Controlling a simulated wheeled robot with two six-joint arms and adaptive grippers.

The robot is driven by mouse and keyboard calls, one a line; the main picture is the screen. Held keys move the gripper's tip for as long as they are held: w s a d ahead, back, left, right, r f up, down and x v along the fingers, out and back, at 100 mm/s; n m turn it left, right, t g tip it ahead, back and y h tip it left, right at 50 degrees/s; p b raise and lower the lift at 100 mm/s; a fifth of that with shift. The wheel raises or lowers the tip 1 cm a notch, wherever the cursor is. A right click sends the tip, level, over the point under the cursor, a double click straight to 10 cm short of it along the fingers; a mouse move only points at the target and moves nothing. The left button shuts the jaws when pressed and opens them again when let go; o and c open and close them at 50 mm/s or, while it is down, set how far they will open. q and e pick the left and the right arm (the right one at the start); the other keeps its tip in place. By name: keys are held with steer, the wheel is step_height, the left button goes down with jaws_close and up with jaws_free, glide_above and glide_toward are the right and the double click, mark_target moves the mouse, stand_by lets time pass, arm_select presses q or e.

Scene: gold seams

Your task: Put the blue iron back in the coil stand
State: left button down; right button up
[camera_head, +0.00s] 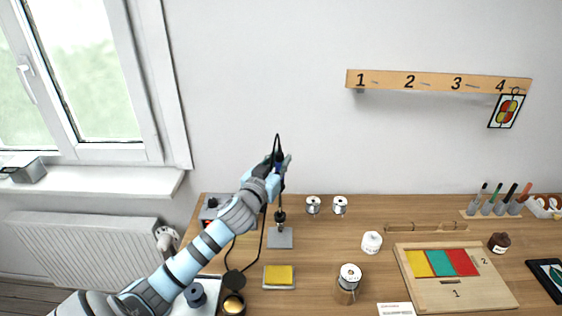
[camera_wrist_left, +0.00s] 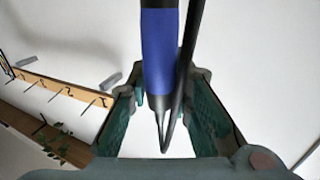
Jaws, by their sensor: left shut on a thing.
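The blue iron (camera_head: 279,168) is upright in my left gripper (camera_head: 277,178), over the back left of the table. In the left wrist view the blue iron's handle (camera_wrist_left: 159,48) stands between the two fingers of my left gripper (camera_wrist_left: 162,98), with its black cable beside it. The coil stand (camera_head: 279,240) has a grey base and a dark upright part, and sits just below the gripper. The iron's lower end is small and dark against the stand, so I cannot tell whether it is inside the coil. My right gripper is out of view.
A yellow sponge (camera_head: 278,275) lies in front of the stand. A black cable (camera_head: 262,238) loops down left of it, near a grey box (camera_head: 210,208). Two small tins (camera_head: 313,205) stand right of the stand.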

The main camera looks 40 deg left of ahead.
arm_select(q)
steer(key=shift+f+b, duration=0.5)
steer(key=shift+f, duration=0.3)
stand_by(0.6)
steer(key=shift+f+b, duration=4.1)
steer(key=shift+f, duration=0.75)
stand_by(0.7)
steer(key=c, duration=0.9)
jaws_free()
